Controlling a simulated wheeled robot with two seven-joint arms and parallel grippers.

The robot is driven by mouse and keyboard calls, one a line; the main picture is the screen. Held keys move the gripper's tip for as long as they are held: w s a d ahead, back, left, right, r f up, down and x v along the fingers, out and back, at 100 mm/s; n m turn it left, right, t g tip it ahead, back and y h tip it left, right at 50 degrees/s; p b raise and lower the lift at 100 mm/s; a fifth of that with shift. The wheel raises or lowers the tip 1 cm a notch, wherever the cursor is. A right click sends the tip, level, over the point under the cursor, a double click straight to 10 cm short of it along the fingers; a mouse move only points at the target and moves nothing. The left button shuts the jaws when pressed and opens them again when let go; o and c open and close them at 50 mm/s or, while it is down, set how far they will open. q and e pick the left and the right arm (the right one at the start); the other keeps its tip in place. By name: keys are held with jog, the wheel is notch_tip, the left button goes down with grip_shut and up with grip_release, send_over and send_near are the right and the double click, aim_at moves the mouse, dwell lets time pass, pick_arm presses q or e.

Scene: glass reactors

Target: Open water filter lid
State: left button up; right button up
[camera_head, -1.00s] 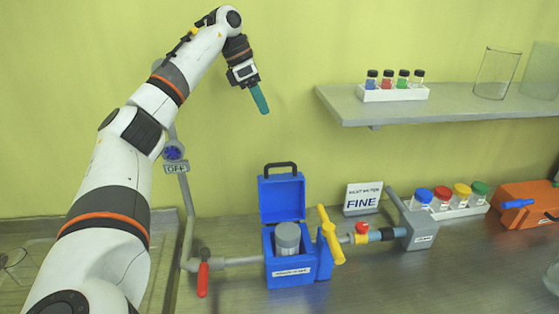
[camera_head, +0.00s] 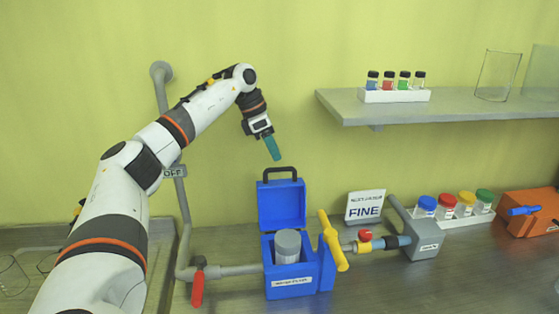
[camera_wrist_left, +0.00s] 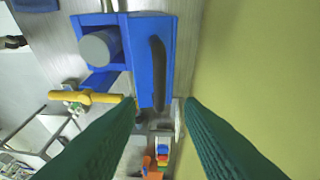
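The blue water filter box (camera_head: 291,290) stands on the bench with its blue lid (camera_head: 281,204) raised upright at the back. The lid's black handle (camera_head: 280,170) is on top. A grey cylinder (camera_head: 288,246) sits in the open box. My left gripper (camera_head: 274,157) is just above the handle in the head view, apart from it. In the left wrist view, its two green fingers (camera_wrist_left: 158,104) are spread and empty, with the handle (camera_wrist_left: 158,72) and lid (camera_wrist_left: 138,60) ahead of them. My right gripper is not in view.
A red valve lever (camera_head: 197,288) is on the pipe left of the box, and a yellow lever (camera_head: 333,242) on its right. A "FINE" sign (camera_head: 364,208) and a rack of capped jars (camera_head: 470,215) stand behind. A shelf (camera_head: 440,112) juts out at upper right.

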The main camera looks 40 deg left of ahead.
pick_arm(q)
jog(key=shift+x, duration=2.2)
grip_shut()
